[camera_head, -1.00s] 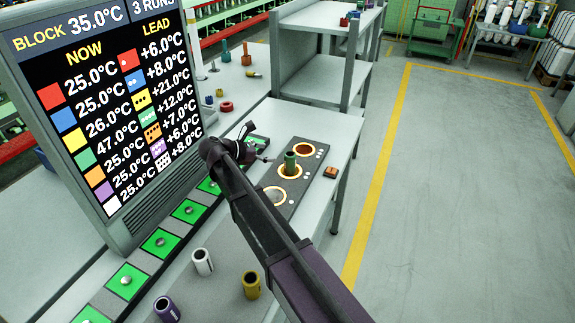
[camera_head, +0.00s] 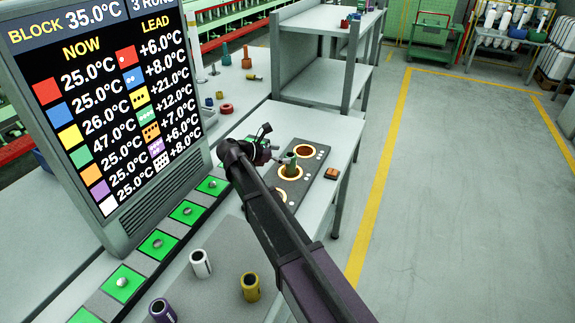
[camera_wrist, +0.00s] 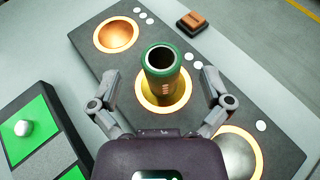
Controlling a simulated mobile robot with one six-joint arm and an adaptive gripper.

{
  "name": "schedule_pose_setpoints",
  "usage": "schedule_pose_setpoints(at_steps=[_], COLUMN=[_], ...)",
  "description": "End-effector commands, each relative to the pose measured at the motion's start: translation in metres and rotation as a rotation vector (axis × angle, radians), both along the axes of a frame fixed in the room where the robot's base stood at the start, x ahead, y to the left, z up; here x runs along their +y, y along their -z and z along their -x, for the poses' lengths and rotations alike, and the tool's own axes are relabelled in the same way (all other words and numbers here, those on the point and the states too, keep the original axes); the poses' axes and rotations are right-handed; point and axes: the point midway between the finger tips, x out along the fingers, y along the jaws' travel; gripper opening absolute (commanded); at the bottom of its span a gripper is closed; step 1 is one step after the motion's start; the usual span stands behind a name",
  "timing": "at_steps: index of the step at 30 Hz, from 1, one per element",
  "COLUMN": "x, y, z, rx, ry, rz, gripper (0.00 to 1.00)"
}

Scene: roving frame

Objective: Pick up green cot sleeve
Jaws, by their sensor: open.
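The green cot sleeve (camera_wrist: 162,75) is a hollow upright tube with a dark open top and small orange marks on its side. It stands in the middle glowing round well of a dark block (camera_wrist: 215,112). In the head view the sleeve (camera_head: 289,163) is partly hidden by my gripper (camera_head: 272,155). In the wrist view my gripper (camera_wrist: 160,84) is open, with one finger to the left of the sleeve and one to the right. Gaps show between both fingers and the sleeve, so it is not gripped.
The block's other wells, one orange (camera_wrist: 117,35) and one grey (camera_wrist: 234,155), look empty. An orange-topped switch (camera_head: 331,173) sits beside the block. A large temperature screen (camera_head: 110,110) stands left. White (camera_head: 201,263), yellow (camera_head: 250,287) and purple (camera_head: 163,311) sleeves stand in front.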

Motion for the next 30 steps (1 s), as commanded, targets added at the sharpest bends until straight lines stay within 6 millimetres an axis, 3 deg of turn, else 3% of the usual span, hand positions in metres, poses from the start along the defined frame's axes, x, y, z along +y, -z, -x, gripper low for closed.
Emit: schedule_pose_setpoints(at_steps=[9, 28, 30], x=[-0.025, -0.027, -0.027], y=[0.016, 0.016, 0.016], z=[-0.016, -0.018, -0.018], rx=[0.001, 0.0, 0.0], ry=[0.0, 0.0, 0.0], rz=[0.0, 0.0, 0.0], gripper=[0.99, 0.99, 0.78])
